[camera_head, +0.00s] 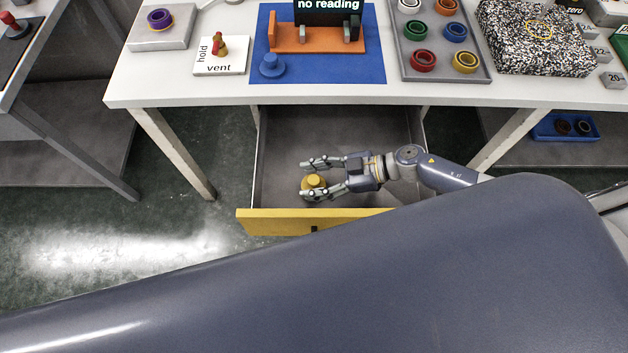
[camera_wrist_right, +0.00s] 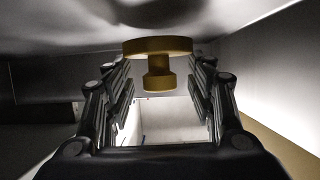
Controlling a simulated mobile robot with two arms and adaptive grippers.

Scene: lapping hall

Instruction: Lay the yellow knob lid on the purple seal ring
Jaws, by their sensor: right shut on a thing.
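The yellow knob lid (camera_head: 314,182) is at the open yellow-fronted drawer (camera_head: 275,217), near its front. My right gripper (camera_head: 308,178) reaches into the drawer from the right and is shut on the lid, with one finger on each side of it. In the right wrist view the lid (camera_wrist_right: 158,47) shows its wide disc and narrower knob between the fingers (camera_wrist_right: 162,90). Whether the lid touches the drawer floor I cannot tell. The purple seal ring (camera_head: 158,19) lies on a grey block (camera_head: 158,42) at the table's far left. My left gripper is not in view.
On the table (camera_head: 180,93) are a hold/vent plate (camera_head: 222,66), a blue mat (camera_head: 345,69) with an orange fixture (camera_head: 315,40) and blue knob lid (camera_head: 271,66), a tray of coloured rings (camera_head: 448,75) and a speckled block (camera_head: 525,35). The tabletop overhangs the drawer's back.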

